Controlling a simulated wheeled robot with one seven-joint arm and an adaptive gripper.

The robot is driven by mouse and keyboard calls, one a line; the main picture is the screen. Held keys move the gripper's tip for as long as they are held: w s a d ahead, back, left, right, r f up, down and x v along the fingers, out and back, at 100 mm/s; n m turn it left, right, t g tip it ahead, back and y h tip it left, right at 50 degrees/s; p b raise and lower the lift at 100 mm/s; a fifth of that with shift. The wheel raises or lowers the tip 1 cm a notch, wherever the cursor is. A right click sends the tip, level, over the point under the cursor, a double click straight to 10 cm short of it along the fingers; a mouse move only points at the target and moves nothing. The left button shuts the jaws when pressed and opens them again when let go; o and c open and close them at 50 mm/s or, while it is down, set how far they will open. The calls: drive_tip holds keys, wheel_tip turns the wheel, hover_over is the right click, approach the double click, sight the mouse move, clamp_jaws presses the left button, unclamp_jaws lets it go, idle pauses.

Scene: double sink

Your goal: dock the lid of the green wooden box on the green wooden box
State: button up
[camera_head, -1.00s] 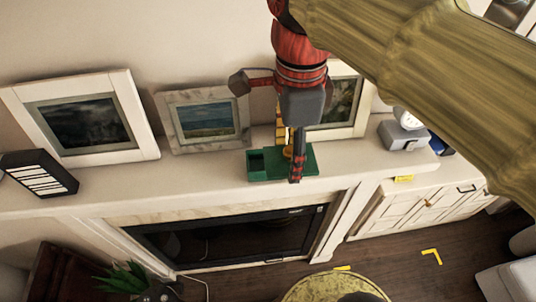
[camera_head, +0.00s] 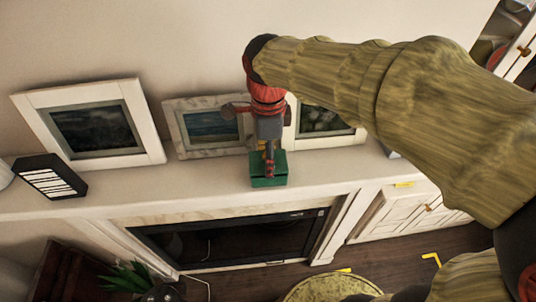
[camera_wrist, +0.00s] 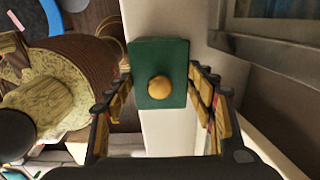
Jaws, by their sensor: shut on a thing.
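The green wooden box (camera_head: 261,183) stands on the white mantel shelf, below my gripper (camera_head: 269,168). Its lid (camera_head: 281,162) is a flat green slab over the box, lined up with it; I cannot tell whether it is fully seated. The lid hides the inside of the box.
Framed pictures (camera_head: 92,130) (camera_head: 205,128) lean against the wall behind the shelf, one close behind my gripper. A black-and-white striped block (camera_head: 50,177) lies at the left. The shelf between it and the box is clear. The shelf's front edge is close to the box.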

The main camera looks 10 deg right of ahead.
drive_tip(key=shift+f, duration=0.2)
drive_tip(key=shift+f, duration=0.25)
drive_tip(key=o, duration=1.2)
drive_tip(key=shift+c, duration=0.2)
